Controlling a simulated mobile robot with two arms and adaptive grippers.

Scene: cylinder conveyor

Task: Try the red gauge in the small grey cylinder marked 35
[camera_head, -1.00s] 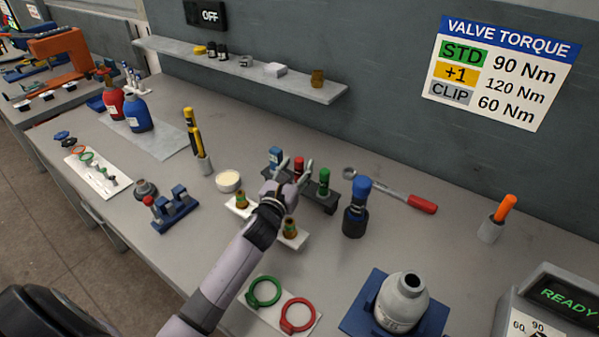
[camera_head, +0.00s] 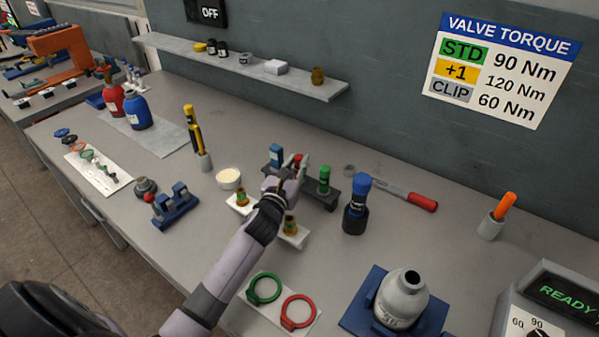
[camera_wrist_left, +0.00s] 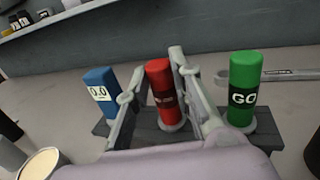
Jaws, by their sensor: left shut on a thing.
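The red gauge (camera_wrist_left: 160,85) stands upright in the dark rack (camera_wrist_left: 203,135), between a blue gauge (camera_wrist_left: 98,85) and a green gauge marked GO (camera_wrist_left: 243,85). My left gripper (camera_wrist_left: 154,88) is shut on the red gauge, one finger on each side of it. In the head view the red gauge (camera_head: 298,161) shows just past my left gripper (camera_head: 288,174), which hides part of it. The small grey cylinder (camera_head: 402,297) stands upright on a blue base at the lower right, with a dark opening on top; its marking is too small to read surely. My right gripper is not in view.
Green (camera_head: 264,288) and red (camera_head: 298,311) rings lie on a white card in front. The bench between rack and cylinder is mostly clear.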

